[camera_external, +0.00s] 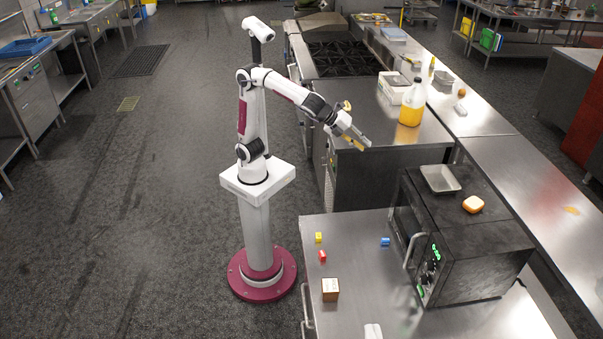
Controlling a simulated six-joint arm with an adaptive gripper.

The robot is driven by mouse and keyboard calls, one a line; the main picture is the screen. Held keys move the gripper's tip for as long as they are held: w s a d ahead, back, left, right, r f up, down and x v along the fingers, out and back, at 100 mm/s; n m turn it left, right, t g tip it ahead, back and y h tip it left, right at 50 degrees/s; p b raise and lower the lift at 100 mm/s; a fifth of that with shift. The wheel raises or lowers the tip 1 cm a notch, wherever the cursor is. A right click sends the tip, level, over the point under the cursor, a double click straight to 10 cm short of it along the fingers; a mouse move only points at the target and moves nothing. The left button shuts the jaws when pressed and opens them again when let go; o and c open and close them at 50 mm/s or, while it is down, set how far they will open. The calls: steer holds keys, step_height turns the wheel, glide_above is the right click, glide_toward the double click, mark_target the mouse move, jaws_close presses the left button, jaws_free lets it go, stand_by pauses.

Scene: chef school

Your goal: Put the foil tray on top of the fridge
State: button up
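A shallow silver rectangular tray (441,180), which looks like the foil tray, lies on top of the black microwave-like oven (470,238) at the right front. My gripper (359,141) is in the air near the front edge of the steel-topped counter unit, up and left of the tray and well apart from it. Its fingers are too small to tell open from shut. No fridge can be told for certain; the steel-topped unit (383,133) beside my gripper may be it.
An orange-and-white item (473,204) sits beside the tray on the oven. A bottle of yellow liquid (412,102) and a white box (393,88) stand on the unit. Small blocks and a brown box (330,289) lie on the front table (365,260).

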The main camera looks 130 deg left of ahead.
steer(key=w+a+m+t+y, duration=0.1)
steer(key=w+a+m+y, duration=0.15)
steer(key=w+m, duration=0.7)
steer(key=m+t, duration=0.2)
glide_toward(431, 167)
steer(key=shift+w+a+f+y, duration=0.1)
steer(key=shift+w+a+y, duration=0.1)
steer(key=shift+w, duration=0.35)
steer(key=shift+w+a+f+y, duration=0.1)
steer(key=shift+w+a, duration=0.15)
steer(key=shift+w, duration=0.3)
steer(key=shift+w+a, duration=0.1)
steer(key=shift+x, duration=1.15)
steer(key=shift+f, duration=0.1)
steer(key=shift+a, duration=0.1)
steer(key=shift+w+a+f, duration=0.8)
steer(key=shift+w+a, duration=0.05)
steer(key=shift+a, duration=0.1)
steer(key=shift+x, duration=1)
